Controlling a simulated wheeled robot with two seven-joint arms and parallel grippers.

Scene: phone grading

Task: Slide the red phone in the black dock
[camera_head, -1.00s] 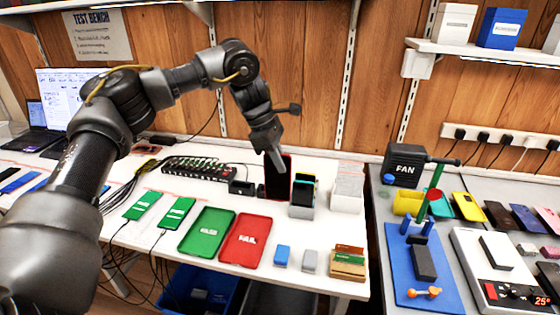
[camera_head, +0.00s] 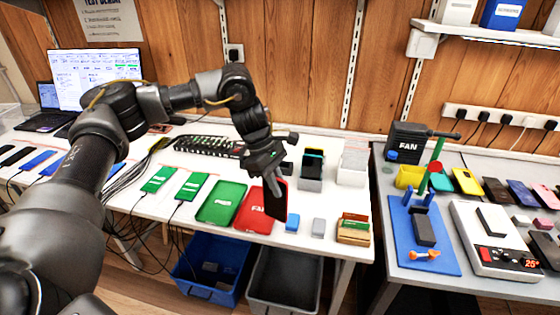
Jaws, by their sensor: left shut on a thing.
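My left gripper (camera_head: 271,180) is shut on the red phone (camera_head: 279,205), which stands upright in its fingers. The phone's dark face and red edge show. It is in front of the right side of the red tray (camera_head: 250,222) marked FAIL; I cannot tell whether it touches the tray or the table. A small black block (camera_head: 287,168), which looks like the black dock, shows behind the gripper, partly hidden by it. The phone is apart from it, nearer the front edge. My right gripper is not in view.
A green tray (camera_head: 212,204) lies left of the red one. A grey holder with phones (camera_head: 311,180) and a white box (camera_head: 352,172) stand behind. Blue (camera_head: 292,224) and grey (camera_head: 318,227) blocks and a wooden box (camera_head: 353,232) are to the right.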

